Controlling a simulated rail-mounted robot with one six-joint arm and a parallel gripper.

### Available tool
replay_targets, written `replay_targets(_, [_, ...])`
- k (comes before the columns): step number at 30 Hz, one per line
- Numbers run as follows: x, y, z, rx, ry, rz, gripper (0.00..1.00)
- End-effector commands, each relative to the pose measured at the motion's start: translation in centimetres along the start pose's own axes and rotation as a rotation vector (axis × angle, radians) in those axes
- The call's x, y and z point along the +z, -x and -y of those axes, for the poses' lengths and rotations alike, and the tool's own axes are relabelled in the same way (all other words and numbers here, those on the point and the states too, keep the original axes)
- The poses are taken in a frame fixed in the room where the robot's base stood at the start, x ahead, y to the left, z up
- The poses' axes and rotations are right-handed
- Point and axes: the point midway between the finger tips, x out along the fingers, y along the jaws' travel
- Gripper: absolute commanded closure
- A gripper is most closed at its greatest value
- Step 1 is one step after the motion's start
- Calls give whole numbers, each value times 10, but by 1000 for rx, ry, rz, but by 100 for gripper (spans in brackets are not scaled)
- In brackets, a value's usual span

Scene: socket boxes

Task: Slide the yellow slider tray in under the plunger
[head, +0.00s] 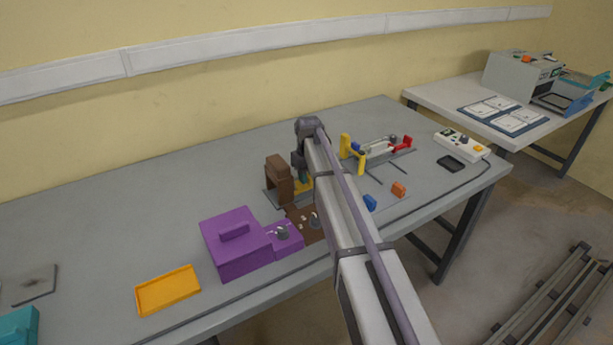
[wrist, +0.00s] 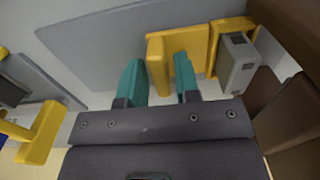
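The yellow slider tray (wrist: 230,24) shows at the top of the wrist view, with a grey block (wrist: 238,62) in its frame. A yellow upright plate (wrist: 156,62) joins its left end. My gripper (wrist: 160,68) has two teal fingers set apart, one on each side of this plate. A narrow gap seems to show beside the right finger; firm contact is not clear. The brown press (wrist: 295,110) stands at the right. In the head view, the brown press (head: 280,182) stands left of my gripper (head: 303,178), with some yellow tray (head: 304,187) below the fingers. The plunger itself is hidden.
A purple box (head: 235,245) and orange tray (head: 168,290) lie to the front left. A fixture with yellow posts (head: 346,146) and a red part (head: 402,144) stands right of my arm. Blue (head: 370,202) and orange (head: 398,189) blocks lie nearby. The back left table is clear.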

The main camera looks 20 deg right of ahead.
Motion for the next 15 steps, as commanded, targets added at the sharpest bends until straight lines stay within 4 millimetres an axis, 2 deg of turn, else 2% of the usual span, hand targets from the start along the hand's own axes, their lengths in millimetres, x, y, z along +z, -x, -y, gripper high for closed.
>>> replay_targets(3, [0,0,0,0,0,0,60])
replay_targets(10, [0,1,0,0,0,0,60])
replay_targets(15, [0,22,0,0,0,0,60])
